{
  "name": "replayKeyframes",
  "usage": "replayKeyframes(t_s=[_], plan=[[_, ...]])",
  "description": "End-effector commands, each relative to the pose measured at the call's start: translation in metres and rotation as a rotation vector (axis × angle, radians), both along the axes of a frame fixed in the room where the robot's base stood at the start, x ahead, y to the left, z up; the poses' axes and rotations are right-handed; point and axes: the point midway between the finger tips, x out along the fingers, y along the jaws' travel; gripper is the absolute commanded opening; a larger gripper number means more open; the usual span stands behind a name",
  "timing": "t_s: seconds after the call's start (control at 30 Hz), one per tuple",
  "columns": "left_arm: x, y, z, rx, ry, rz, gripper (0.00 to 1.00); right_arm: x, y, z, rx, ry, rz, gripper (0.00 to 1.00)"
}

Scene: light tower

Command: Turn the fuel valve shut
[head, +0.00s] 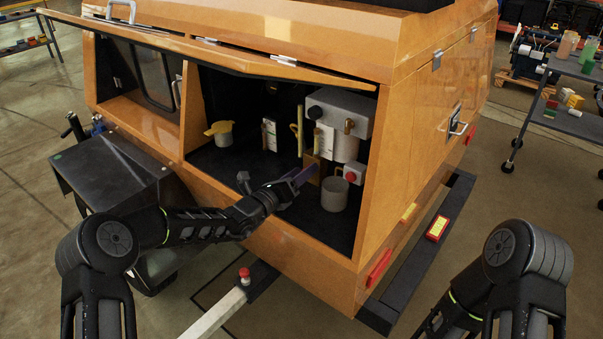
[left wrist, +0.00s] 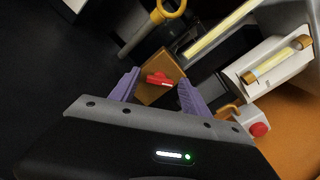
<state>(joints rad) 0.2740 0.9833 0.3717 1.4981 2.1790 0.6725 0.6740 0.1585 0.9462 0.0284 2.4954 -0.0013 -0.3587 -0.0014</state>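The fuel valve appears to be the small red handle (left wrist: 160,79) on a tan-brass block in the left wrist view. In the head view the block (head: 313,166) shows inside the open orange housing, but the handle is hidden there. My left gripper (head: 303,175) reaches into the housing from the left, close to the block. In the left wrist view its purple fingers (left wrist: 158,77) are spread apart, with the red handle showing between them. I cannot tell whether either finger touches it. My right arm shows at the lower right, but its gripper is out of view.
A grey box with a red button (head: 352,175) sits right of the block, above a grey cylinder (head: 334,194). A yellow ring-topped rod (left wrist: 170,12) is nearby. The raised orange door (head: 270,66) overhangs the opening. The housing's front sill (head: 290,238) lies below my left arm.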

Motion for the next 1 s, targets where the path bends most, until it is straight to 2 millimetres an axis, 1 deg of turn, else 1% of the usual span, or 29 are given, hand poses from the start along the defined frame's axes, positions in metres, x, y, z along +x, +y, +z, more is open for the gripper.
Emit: replayKeyframes(t_s=[0.3,0.43,0.57,0.8,0.9,1.0], plan=[[0.0,0.0,0.0,0.0,0.0,0.0,0.6,0.0,0.0,0.0,0.0,0.0,0.0,0.36],[-0.006,0.005,0.0,0.0,0.0,0.001,0.6,0.0,0.0,0.0,0.0,0.0,0.0,0.36],[-0.019,0.015,0.0,0.001,-0.001,0.001,0.6,0.0,0.0,-0.001,0.0,0.0,0.0,0.36],[-0.051,0.039,0.0,0.001,-0.001,0.001,0.6,0.0,0.0,-0.003,0.0,0.0,0.0,0.36],[-0.059,0.044,0.0,0.001,0.0,0.001,0.6,0.0,0.0,-0.003,0.0,0.0,0.0,0.36],[-0.063,0.046,0.0,0.001,-0.001,0.0,0.6,0.0,0.0,-0.003,0.0,0.0,0.0,0.36]])
